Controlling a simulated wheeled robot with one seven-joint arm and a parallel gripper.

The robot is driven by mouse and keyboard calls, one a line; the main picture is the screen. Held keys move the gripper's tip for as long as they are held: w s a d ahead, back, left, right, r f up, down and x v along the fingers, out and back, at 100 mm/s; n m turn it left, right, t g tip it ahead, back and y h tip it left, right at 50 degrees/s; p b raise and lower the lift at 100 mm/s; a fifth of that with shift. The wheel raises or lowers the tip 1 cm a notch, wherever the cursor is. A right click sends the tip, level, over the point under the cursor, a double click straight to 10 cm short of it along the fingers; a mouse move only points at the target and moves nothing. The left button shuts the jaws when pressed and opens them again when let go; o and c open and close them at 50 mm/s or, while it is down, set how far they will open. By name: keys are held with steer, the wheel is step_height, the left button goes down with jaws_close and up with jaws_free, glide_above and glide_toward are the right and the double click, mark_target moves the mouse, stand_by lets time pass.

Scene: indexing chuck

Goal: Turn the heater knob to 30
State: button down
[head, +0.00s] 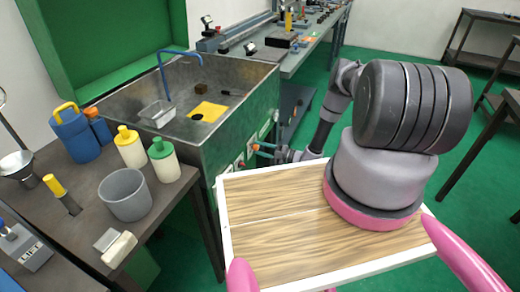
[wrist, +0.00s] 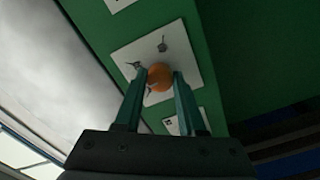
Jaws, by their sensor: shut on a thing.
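An orange knob (wrist: 159,78) sits on a white plate (wrist: 186,50) fixed to a green panel in the wrist view. Small dark marks are on the plate around the knob, but I cannot read them. My gripper (wrist: 161,82) has one finger on each side of the knob and is shut on it. In the head view the knob (head: 256,146) shows small on the front of the green sink cabinet (head: 255,112), with my gripper (head: 262,151) reaching it from the right. The knob's setting is too small to tell.
A wooden tray (head: 270,238) with a white rim is in front, below my arm. A dark table (head: 75,215) at left holds a grey pot (head: 125,194), bottles and a blue jug (head: 74,133). A workbench (head: 300,55) stands behind. Green floor is open at right.

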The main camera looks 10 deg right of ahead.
steer(key=shift+d+m, duration=0.1)
steer(key=shift+m, duration=3.7)
steer(key=shift+f, duration=0.1)
steer(key=c, duration=0.5)
jaws_free()
steer(key=v, duration=1)
steer(key=shift+s+d, duration=0.25)
steer(key=shift+d, duration=0.05)
